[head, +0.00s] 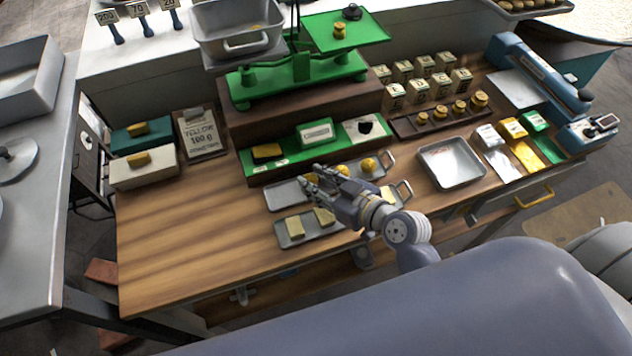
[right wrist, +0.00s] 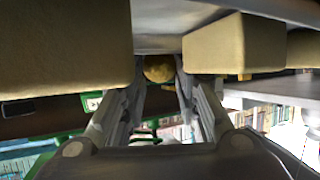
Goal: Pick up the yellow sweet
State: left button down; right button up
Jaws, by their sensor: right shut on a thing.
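My right gripper (head: 312,181) is over the small metal trays at the front middle of the wooden table. Its fingers are shut on a round yellow sweet (right wrist: 158,69), seen between the fingertips in the right wrist view. In the head view the fingers hide this sweet. Other round yellow sweets (head: 368,165) sit on the back tray (head: 283,196), to the right of the fingers. I cannot tell whether the held sweet touches the tray. My left gripper is not in view.
Pale yellow blocks (head: 295,228) lie on the front tray (head: 310,236), close to my gripper; they look large in the wrist view (right wrist: 235,44). A green balance scale (head: 298,70) stands behind. An empty metal pan (head: 452,165) is to the right. The table's left part is clear.

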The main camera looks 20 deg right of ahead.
notch_tip(320, 180, up, 2)
jog(key=shift+w+r, duration=0.15)
jog(key=shift+r, duration=0.05)
jog(key=s+a+b, duration=0.1)
jog(key=s, duration=0.2)
jog(key=s+a+r+b, duration=0.1)
jog(key=s+a, duration=0.1)
jog(key=s, duration=0.1)
jog(key=s+a+b, duration=0.1)
jog(key=s, duration=0.2)
jog(key=shift+s+a+r, duration=0.15)
jog(key=shift+s+a, duration=0.25)
jog(key=s, duration=0.1)
jog(key=s+a, duration=0.1)
jog(key=s+a+r, duration=0.1)
jog(key=s, duration=0.1)
jog(key=shift+s+a+p, duration=0.2)
jog(key=shift+s+p, duration=0.1)
jog(key=shift+s, duration=0.05)
jog(key=shift+f, duration=0.15)
